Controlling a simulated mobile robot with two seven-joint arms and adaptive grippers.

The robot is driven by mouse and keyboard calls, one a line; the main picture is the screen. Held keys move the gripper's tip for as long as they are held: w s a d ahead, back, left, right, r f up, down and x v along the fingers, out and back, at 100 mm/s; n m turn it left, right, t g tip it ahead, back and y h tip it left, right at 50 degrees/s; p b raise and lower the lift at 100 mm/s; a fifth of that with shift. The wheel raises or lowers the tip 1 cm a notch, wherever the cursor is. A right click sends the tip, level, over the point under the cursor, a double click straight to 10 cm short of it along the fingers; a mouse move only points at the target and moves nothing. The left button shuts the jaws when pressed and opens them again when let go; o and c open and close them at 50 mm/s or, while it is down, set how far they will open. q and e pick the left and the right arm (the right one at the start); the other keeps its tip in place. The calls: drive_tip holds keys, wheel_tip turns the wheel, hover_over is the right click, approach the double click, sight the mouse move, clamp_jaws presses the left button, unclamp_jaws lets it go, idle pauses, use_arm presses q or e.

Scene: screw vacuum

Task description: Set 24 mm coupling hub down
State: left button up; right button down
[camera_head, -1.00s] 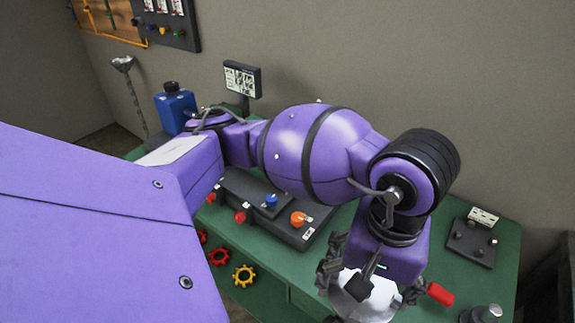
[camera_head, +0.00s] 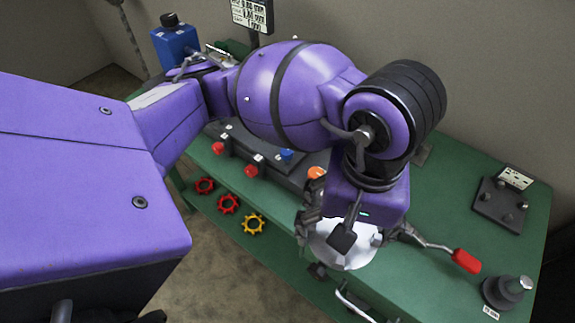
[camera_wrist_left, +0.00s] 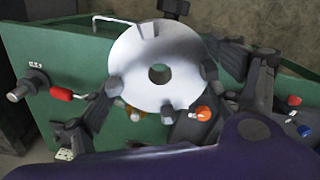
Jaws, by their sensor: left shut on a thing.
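A pale, shiny round disc with a central hole, which I take to be the coupling hub, shows whole in the left wrist view (camera_wrist_left: 158,56). In the head view it is partly covered by my gripper (camera_head: 348,258). My left gripper (camera_head: 345,237) is shut on it, with dark fingers on opposite sides of its rim. The disc hangs over the front edge area of the green bench (camera_head: 440,210). Whether its underside touches anything is hidden.
A red-handled lever (camera_head: 466,261) and a grey stepped post (camera_head: 508,291) stand right of my gripper. A black panel with knobs, including an orange knob (camera_head: 317,173), lies left. A dark plate with pegs (camera_head: 500,203) sits far right.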

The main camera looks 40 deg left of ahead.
use_arm(q)
drive_tip(key=shift+w+a+f, duration=0.85)
drive_tip(key=shift+w+f, duration=0.8)
drive_tip(key=shift+f, duration=0.25)
drive_tip(key=shift+w+a+f, duration=0.85)
drive_tip(key=shift+w+f, duration=0.8)
drive_tip(key=shift+f, duration=0.2)
drive_tip(key=shift+w+a+f, duration=0.85)
drive_tip(key=shift+w+f, duration=0.8)
drive_tip(key=shift+f, duration=0.25)
use_arm(e)
drive_tip(key=shift+w+a+r, duration=0.15)
drive_tip(key=shift+w+r, duration=0.35)
drive_tip(key=shift+w, duration=0.05)
use_arm(q)
drive_tip(key=shift+f, duration=0.55)
use_arm(e)
drive_tip(key=shift+w+a+f, duration=0.1)
drive_tip(key=shift+w+f, duration=0.1)
drive_tip(key=shift+f, duration=0.25)
use_arm(q)
drive_tip(key=shift+f+b, duration=0.1)
drive_tip(key=shift+b, duration=0.2)
